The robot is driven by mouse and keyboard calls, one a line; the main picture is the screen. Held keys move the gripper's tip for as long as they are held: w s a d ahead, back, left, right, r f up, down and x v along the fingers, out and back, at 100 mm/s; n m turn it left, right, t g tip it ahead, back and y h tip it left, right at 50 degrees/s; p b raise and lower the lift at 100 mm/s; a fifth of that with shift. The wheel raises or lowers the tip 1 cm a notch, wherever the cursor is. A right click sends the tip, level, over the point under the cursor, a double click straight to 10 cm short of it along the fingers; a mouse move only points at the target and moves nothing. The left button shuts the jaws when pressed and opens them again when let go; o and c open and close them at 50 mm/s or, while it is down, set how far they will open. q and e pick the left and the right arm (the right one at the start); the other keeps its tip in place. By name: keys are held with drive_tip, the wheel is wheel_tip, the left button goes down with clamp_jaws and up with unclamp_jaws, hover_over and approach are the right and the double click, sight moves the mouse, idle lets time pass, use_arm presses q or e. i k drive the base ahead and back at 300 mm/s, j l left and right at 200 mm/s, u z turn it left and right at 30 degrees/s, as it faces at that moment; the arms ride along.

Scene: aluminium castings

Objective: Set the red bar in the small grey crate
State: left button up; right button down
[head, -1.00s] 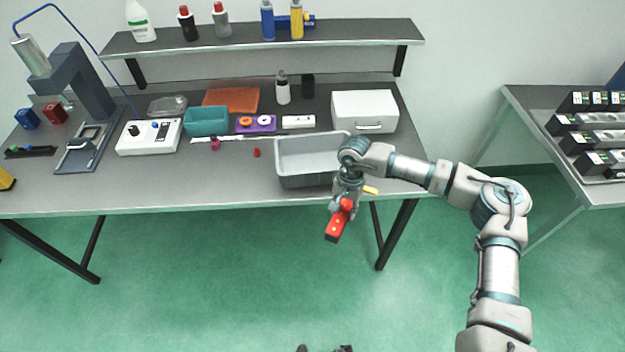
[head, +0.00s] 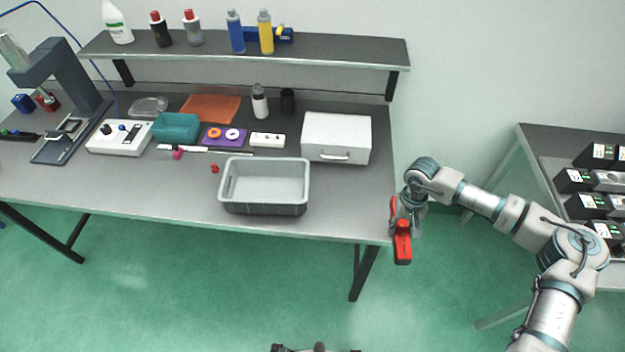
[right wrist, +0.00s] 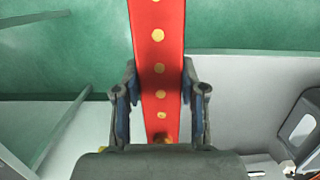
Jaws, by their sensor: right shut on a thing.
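The red bar (head: 402,248) is held in my right gripper (head: 405,222), off the right front corner of the workbench and clear of it. In the right wrist view the bar (right wrist: 160,68), with a row of pale yellow dots, runs up between the two fingers of the gripper (right wrist: 160,100), which are shut on it. The small grey crate (head: 262,208) stands near the front edge of the bench, to the left of the bar. Its visible inside is empty.
A white case (head: 336,138) stands behind and right of the crate. A teal box (head: 176,128), a purple tray (head: 224,138) and a small red piece (head: 215,169) lie to its left. A shelf (head: 250,48) with bottles runs above. Another table (head: 540,150) stands at the right.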

sight(268, 193)
drive_tip(key=i+l+u, duration=0.1)
drive_tip(key=l+u, duration=0.25)
drive_tip(key=l, duration=0.15)
drive_tip(key=l+u, duration=0.75)
drive_tip(key=l, duration=0.3)
drive_tip(key=u, duration=0.55)
drive_tip(key=i+j, duration=0.4)
drive_tip(key=j, duration=0.1)
